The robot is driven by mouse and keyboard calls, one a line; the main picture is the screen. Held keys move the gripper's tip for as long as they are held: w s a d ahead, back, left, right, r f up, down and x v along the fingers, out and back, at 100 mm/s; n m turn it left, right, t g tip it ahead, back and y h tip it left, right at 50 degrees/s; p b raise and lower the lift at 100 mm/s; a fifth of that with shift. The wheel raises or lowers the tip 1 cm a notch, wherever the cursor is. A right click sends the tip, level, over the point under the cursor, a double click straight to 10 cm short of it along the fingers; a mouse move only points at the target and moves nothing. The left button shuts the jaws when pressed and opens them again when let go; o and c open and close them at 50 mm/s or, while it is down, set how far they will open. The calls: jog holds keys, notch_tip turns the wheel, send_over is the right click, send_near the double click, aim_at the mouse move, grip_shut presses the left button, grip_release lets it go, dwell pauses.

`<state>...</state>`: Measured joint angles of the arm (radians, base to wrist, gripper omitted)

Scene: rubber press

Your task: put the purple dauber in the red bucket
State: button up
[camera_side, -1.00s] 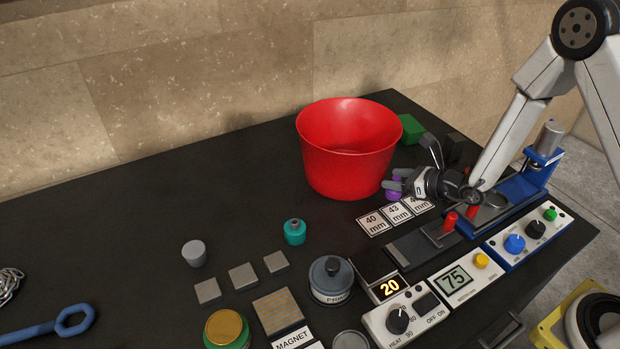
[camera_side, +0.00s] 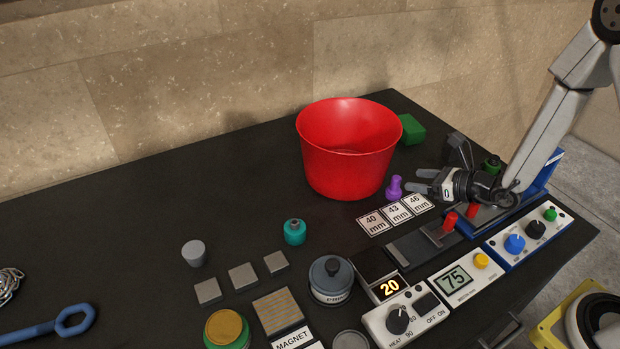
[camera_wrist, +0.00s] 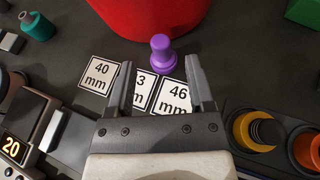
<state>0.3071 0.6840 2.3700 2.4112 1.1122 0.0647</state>
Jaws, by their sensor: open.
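The purple dauber (camera_side: 394,188) stands upright on the black table, just right of the red bucket (camera_side: 347,165) and behind the row of size cards. It also shows in the wrist view (camera_wrist: 162,54), ahead of my fingertips and close to the base of the red bucket (camera_wrist: 150,15). My gripper (camera_side: 422,181) is open and empty, to the right of the dauber and low over the table. In the wrist view my two fingers (camera_wrist: 160,72) are spread apart, and the dauber is a little beyond the gap.
Cards marked 40, 43 and 46 mm (camera_side: 397,211) lie flat before the dauber. The press with red handles (camera_side: 450,221) and control boxes (camera_side: 460,281) lie at front right. A green block (camera_side: 411,130) sits behind the bucket.

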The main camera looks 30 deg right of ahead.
jog(key=v, duration=0.6)
jog(key=shift+r, duration=0.1)
dwell(0.5)
